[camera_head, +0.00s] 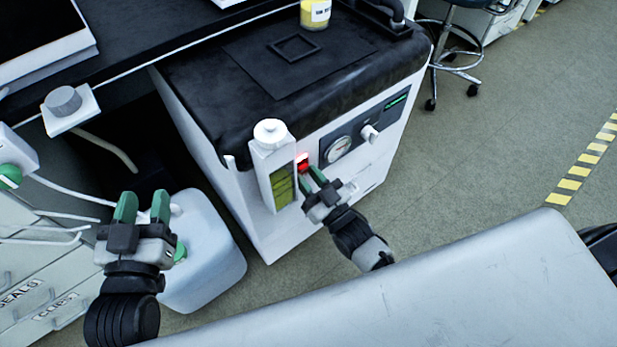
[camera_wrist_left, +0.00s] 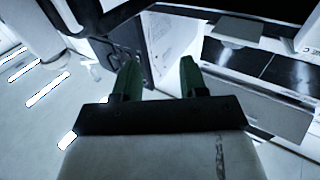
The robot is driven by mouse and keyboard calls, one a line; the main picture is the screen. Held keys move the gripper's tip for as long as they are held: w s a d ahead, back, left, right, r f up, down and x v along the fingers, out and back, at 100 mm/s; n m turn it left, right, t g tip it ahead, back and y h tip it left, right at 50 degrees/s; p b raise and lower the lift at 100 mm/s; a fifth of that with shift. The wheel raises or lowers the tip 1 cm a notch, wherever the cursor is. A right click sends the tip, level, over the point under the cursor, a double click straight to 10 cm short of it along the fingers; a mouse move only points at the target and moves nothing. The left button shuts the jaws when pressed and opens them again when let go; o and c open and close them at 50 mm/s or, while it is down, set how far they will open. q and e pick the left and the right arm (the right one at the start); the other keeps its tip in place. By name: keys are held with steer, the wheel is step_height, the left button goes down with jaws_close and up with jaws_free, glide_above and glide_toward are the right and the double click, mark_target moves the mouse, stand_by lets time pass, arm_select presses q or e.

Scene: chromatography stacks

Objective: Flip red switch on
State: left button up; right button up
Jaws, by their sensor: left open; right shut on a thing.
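The red switch (camera_head: 302,160) glows red on the front panel of the white cabinet (camera_head: 290,222), beside a round dial gauge (camera_head: 339,149). My right gripper (camera_head: 309,177) is at the switch, its green fingertips touching it from below and shut on it. The fingertips cover the lower part of the switch, so its exact tilt cannot be told. My left gripper (camera_head: 144,202) is open and empty, in front of a white jug at the left. Its green fingers also show apart in the left wrist view (camera_wrist_left: 158,68), with nothing between them.
A bottle of green liquid (camera_head: 281,188) in a white holder hangs just left of the switch. A knob (camera_head: 370,133) is right of the gauge. The white jug (camera_head: 212,245) stands on the floor. A stool (camera_head: 455,55) is at the back. The floor on the right is clear.

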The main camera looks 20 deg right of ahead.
steer(key=o, duration=0.9)
arm_select(q)
steer(key=f+g, duration=0.1)
steer(key=s+a+f+g+y+p, duration=0.1)
steer(key=f+g, duration=0.2)
steer(key=shift+s+a+f+p, duration=0.2)
steer(key=shift+f+p, duration=0.1)
steer(key=shift+f, duration=0.1)
arm_select(e)
steer(key=v, duration=1.1)
steer(key=shift+w, duration=0.1)
